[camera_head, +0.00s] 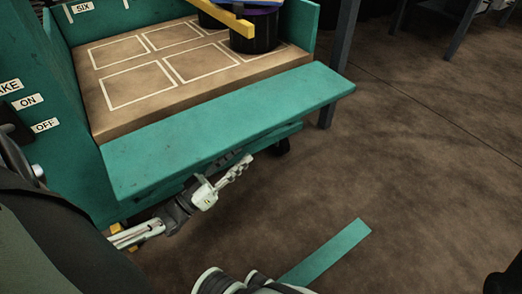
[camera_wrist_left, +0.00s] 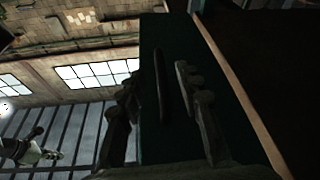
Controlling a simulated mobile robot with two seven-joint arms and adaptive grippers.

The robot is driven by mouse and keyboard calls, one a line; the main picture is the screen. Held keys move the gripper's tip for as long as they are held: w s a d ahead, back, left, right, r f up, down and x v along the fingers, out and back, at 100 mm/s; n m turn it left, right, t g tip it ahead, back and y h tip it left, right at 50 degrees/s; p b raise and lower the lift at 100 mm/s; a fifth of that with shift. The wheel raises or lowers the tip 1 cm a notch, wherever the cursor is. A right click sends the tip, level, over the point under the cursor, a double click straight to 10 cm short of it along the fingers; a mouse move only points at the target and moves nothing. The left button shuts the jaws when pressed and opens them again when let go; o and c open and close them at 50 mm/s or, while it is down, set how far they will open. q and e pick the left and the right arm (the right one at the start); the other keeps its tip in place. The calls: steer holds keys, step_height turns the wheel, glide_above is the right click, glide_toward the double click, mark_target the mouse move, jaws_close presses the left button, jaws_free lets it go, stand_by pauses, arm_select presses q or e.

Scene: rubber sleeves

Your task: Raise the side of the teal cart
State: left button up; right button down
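The teal cart (camera_head: 60,130) has a brown deck marked with white rectangles. Its near side, a long teal panel (camera_head: 225,130), is folded down and outward along the deck's front edge. My left gripper (camera_head: 238,170) is just below the panel's outer edge. In the left wrist view, looking upward, the panel's dark underside (camera_wrist_left: 225,75) carries a long dark bar or slot (camera_wrist_left: 161,85). My left gripper's fingers (camera_wrist_left: 160,105) are apart, one on each side of it; contact is not clear. My right gripper cannot be made out.
Dark round tubs (camera_head: 252,35) with a yellow bar across them stand at the deck's back. A teal strip (camera_head: 325,252) shows at the lower middle. Grey table legs (camera_head: 340,60) stand behind the cart at right. The brown floor (camera_head: 430,150) at right is open.

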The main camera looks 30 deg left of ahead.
mark_target(257, 137)
arm_select(q)
steer(key=x, duration=0.3)
steer(key=r+b+x, duration=0.1)
steer(key=x, duration=0.3)
steer(key=shift+c, duration=0.4)
jaws_close()
